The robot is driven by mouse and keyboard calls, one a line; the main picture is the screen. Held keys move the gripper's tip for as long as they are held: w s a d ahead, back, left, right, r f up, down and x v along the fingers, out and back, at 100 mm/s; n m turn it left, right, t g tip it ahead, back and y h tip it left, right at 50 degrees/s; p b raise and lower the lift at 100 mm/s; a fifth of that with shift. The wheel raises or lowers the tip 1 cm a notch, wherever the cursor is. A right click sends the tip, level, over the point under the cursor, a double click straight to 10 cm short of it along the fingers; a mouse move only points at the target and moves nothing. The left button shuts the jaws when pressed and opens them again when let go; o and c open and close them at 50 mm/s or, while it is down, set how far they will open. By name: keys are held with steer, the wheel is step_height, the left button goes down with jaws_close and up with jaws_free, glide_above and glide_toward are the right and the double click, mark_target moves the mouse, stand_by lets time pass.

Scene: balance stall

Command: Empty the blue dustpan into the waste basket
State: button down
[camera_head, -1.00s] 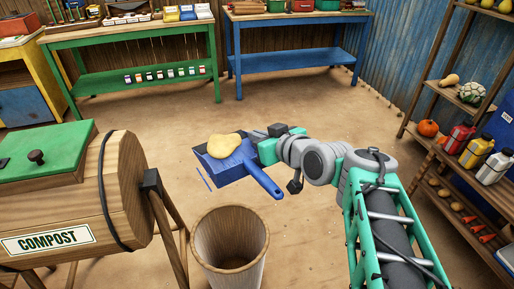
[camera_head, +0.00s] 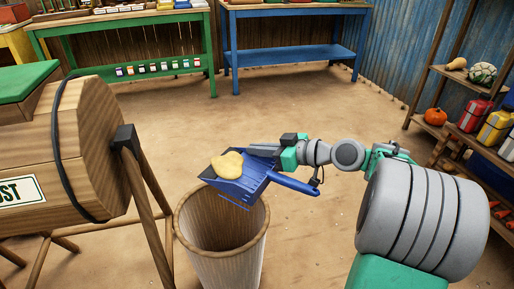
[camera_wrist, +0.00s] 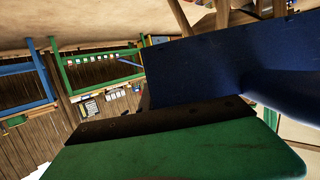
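The blue dustpan (camera_head: 240,188) carries a pale yellow heap (camera_head: 228,165). It is held up in front of me, over the far right part of the basket's mouth as seen in the head view, with its handle pointing right. My gripper (camera_head: 270,152) is shut on the dustpan at its far side. In the wrist view the dustpan (camera_wrist: 220,65) fills the upper right as a dark blue face beside my green finger. The wooden waste basket (camera_head: 222,262) stands upright below. Its visible inside looks empty, though the dustpan hides part of the rim.
A wooden compost drum (camera_head: 70,150) on legs stands left of the basket. A green table (camera_head: 120,35) and a blue table (camera_head: 290,55) stand at the back. Shelves with a pumpkin (camera_head: 436,116) and bottles are at right. The middle floor is clear.

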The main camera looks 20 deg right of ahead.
steer(key=shift+n+g+y, duration=0.6)
steer(key=shift+n, duration=0.1)
steer(key=f+b, duration=0.1)
steer(key=f, duration=0.1)
steer(key=f+b, duration=0.1)
steer(key=f, duration=0.1)
steer(key=w+f+b, duration=0.1)
steer(key=f, duration=0.1)
steer(key=shift+d+f, duration=0.2)
steer(key=shift+f, duration=0.2)
step_height(320, 180, down, 7)
steer(key=w+n+g+y+p, duration=0.1)
steer(key=n+g+y+p, duration=0.1)
steer(key=p, duration=0.8)
steer(key=w+a+g+h+p, duration=0.4)
steer(key=a+g+h+p, duration=0.3)
steer(key=h, duration=0.6)
steer(key=shift+w+a+p, duration=0.15)
steer(key=shift+w+p, duration=0.15)
steer(key=shift+p, duration=0.45)
